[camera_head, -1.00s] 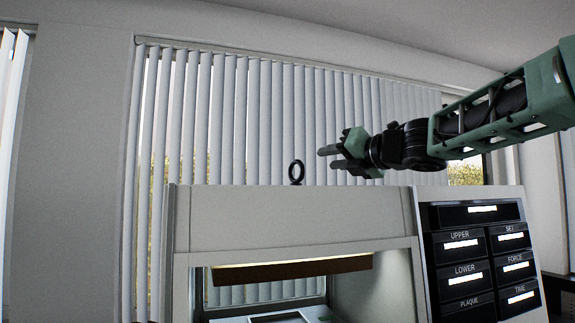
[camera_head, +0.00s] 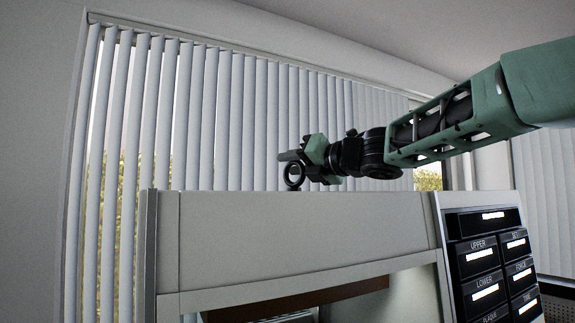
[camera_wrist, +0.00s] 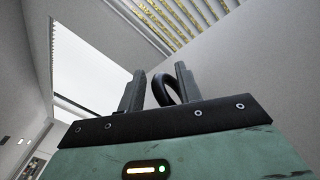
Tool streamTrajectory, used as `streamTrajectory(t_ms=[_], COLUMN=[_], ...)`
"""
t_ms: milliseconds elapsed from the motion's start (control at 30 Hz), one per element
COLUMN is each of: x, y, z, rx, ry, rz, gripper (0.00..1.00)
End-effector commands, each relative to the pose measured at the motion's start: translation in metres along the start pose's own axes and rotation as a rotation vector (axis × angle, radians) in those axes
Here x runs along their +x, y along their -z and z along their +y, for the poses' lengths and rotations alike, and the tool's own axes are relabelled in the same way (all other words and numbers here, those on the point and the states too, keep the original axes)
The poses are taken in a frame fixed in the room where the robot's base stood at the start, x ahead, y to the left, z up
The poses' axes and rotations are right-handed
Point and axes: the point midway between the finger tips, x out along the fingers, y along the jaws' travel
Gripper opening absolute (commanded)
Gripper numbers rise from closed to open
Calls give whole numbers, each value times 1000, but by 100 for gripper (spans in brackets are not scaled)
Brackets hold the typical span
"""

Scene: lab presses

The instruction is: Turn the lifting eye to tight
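The lifting eye (camera_head: 286,175) is a black ring standing upright on top of the pale press (camera_head: 310,235). My gripper (camera_head: 293,164) is right at it, reaching in from the right just above the press top. In the head view the ring overlaps the fingers, which hides part of them. In the wrist view the two grey fingers of my gripper (camera_wrist: 159,70) are apart, and the lifting eye (camera_wrist: 157,88) shows in the gap between them, nearer the right finger. I cannot tell whether a finger touches it.
The press's black control panel (camera_head: 490,260) with labelled displays is at the right, below my arm. A window with vertical blinds (camera_head: 230,110) stands behind the press. The press top left of the ring is clear.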

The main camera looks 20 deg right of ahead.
Motion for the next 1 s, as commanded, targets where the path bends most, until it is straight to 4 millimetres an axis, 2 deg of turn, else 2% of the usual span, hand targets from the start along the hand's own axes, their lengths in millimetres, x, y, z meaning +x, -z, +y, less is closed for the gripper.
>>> streamTrajectory(t_ms=[100,200,233,567,1000], x=[0,0,0,0,1], y=[0,0,0,2,4], z=[0,0,0,2,4], rx=[0,0,0,1,1], ry=[0,0,-1,11,166], rz=[0,0,0,-11,-118], gripper=[34,7,0,0,0])
